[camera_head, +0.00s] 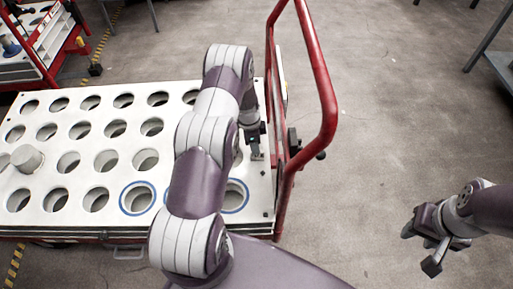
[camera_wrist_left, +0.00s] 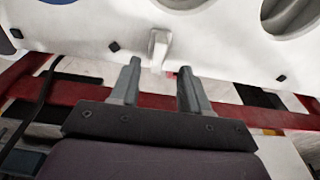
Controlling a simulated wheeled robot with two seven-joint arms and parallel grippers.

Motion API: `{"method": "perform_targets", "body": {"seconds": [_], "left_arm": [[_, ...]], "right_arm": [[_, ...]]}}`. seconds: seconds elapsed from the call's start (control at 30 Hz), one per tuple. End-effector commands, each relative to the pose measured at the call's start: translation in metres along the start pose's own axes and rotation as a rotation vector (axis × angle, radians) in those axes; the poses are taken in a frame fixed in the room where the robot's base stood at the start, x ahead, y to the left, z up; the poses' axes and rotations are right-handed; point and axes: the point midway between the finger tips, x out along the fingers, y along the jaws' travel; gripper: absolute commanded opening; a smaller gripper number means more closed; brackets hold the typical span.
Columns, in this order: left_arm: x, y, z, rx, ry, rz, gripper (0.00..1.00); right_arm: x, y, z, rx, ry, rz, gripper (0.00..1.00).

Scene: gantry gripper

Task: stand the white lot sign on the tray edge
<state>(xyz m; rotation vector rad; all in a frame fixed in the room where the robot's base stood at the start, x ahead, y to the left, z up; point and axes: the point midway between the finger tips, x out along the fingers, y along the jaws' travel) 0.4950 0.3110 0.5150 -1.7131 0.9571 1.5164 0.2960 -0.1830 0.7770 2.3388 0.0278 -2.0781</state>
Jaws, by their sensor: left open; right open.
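The white tray (camera_head: 75,222) is a flat board with rows of round holes. A small white upright piece, which looks like the lot sign (camera_wrist_left: 159,48), is at the tray's edge in the left wrist view. My left gripper (camera_wrist_left: 160,78) is open, with the piece just beyond and between its fingertips, touching neither finger. In the head view my left gripper (camera_head: 256,148) is low at the tray's right edge, partly hidden by my arm. I cannot tell how the sign's foot meets the tray. My right gripper (camera_head: 420,249) is open and empty over the floor at right.
A red tubular handle (camera_head: 322,75) rises along the tray's right end, close to my left gripper. Another red cart (camera_head: 45,40) is at back left.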

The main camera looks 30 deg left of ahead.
Motion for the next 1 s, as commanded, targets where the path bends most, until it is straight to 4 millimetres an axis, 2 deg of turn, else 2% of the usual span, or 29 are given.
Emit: {"method": "perform_targets", "body": {"seconds": [0.03, 0.1, 0.33, 0.37, 0.4, 0.47, 0.5, 0.57, 0.6, 0.7, 0.8, 0.83, 0.9, 1.0], "left_arm": [[-0.018, -0.001, -0.001, 0.0, 0.0, -0.001, 0.46], [-0.035, 0.0, -0.001, 0.0, 0.001, -0.001, 0.46], [-0.07, 0.001, -0.002, -0.009, -0.001, -0.001, 0.46], [-0.078, 0.004, -0.006, -0.028, -0.002, -0.003, 0.46], [-0.095, 0.011, -0.013, -0.07, -0.006, -0.008, 0.46], [-0.13, 0.03, -0.03, -0.177, -0.013, -0.02, 0.46], [-0.156, 0.051, -0.041, -0.27, -0.019, -0.029, 0.46], [-0.193, 0.088, -0.052, -0.424, -0.025, -0.047, 0.46], [-0.212, 0.113, -0.056, -0.519, -0.026, -0.058, 0.46], [-0.248, 0.17, -0.054, -0.73, -0.02, -0.085, 0.46], [-0.266, 0.214, -0.046, -0.892, -0.009, -0.106, 0.46], [-0.269, 0.222, -0.043, -0.925, -0.006, -0.109, 0.46], [-0.272, 0.234, -0.039, -0.973, -0.003, -0.114, 0.46], [-0.272, 0.237, -0.037, -0.993, -0.003, -0.115, 0.46]], "right_arm": [[-0.006, 0.0, -0.001, 0.0, 0.0, 0.0, 0.43], [-0.009, 0.0, -0.001, 0.0, 0.0, 0.0, 0.43], [-0.013, 0.0, -0.002, 0.0, 0.0, 0.0, 0.43], [-0.013, 0.0, -0.002, 0.0, 0.0, 0.0, 0.43], [-0.013, 0.0, -0.002, 0.0, 0.0, 0.0, 0.43], [-0.013, 0.0, -0.002, 0.0, 0.0, 0.0, 0.43], [-0.013, 0.0, -0.002, 0.0, 0.0, 0.0, 0.43], [-0.013, 0.0, -0.002, 0.0, 0.0, 0.0, 0.43], [-0.012, 0.0, -0.002, 0.0, 0.0, 0.0, 0.43], [-0.012, 0.0, -0.001, 0.0, 0.0, 0.0, 0.43], [-0.012, 0.0, -0.001, 0.0, 0.0, 0.0, 0.43], [-0.012, 0.0, -0.001, 0.0, 0.0, 0.0, 0.43], [-0.012, 0.0, -0.002, 0.0, 0.0, 0.0, 0.43], [-0.012, 0.0, -0.002, 0.0, 0.0, 0.0, 0.43]]}}
